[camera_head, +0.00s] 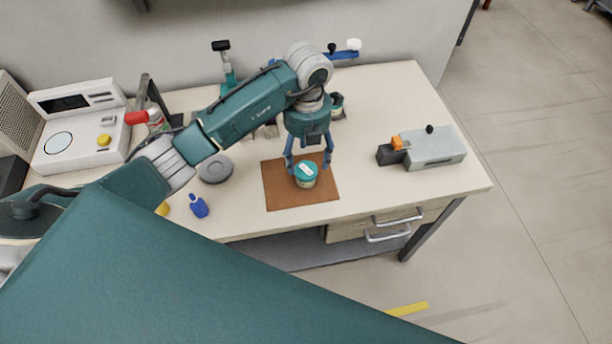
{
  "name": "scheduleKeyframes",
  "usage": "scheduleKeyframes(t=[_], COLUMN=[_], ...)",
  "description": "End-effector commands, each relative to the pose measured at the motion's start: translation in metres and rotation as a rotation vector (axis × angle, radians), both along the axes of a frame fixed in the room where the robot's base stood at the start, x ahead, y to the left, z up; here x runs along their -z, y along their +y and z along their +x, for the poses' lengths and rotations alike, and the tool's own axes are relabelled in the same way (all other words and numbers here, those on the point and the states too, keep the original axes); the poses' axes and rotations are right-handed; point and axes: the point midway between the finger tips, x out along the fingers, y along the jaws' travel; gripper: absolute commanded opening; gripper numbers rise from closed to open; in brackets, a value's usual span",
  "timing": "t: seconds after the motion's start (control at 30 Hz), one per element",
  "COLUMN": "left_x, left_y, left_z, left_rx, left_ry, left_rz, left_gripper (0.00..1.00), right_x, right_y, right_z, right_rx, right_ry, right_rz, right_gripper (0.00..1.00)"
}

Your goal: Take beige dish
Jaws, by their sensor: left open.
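A small round beige dish (306,183) with a teal top and a white mark on it stands upright on a brown mat (285,199). My left gripper (308,165) points down over the dish. It is open, with its blue fingers spread to either side of the dish's top. I cannot tell whether the fingers touch it. My right gripper is not in view.
A grey box-shaped device (435,148) with an orange part stands to the right. A dark grey disc (215,168) and a small blue bottle (198,206) lie to the left. A white instrument (82,128) stands at the far left. The table's front right is clear.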

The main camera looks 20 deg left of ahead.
Motion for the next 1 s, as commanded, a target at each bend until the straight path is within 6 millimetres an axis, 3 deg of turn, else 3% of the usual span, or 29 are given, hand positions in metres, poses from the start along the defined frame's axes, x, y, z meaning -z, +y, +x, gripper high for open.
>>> scheduleKeyframes(t=[0.13,0.37,0.53,0.67,0.97,1.0], left_x=[0.023,0.042,0.064,0.083,0.090,0.090], left_y=[-0.002,-0.001,0.002,0.001,0.002,0.002], left_z=[-0.002,-0.003,-0.006,-0.005,-0.004,-0.004], left_rx=[0.001,0.003,0.003,0.004,0.005,0.005], left_ry=[0.005,0.004,0.007,0.003,0.000,0.000], left_rz=[-0.004,-0.005,-0.006,-0.007,-0.006,-0.006], left_gripper=[0.66,0.66,0.66,0.66,0.66,0.60], right_x=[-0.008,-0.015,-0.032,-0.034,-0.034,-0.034], right_y=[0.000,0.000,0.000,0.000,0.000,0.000], right_z=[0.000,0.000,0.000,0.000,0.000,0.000], right_rx=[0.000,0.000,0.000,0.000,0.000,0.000], right_ry=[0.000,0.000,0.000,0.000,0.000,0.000], right_rz=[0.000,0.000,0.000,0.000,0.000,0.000], right_gripper=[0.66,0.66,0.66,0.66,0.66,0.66])
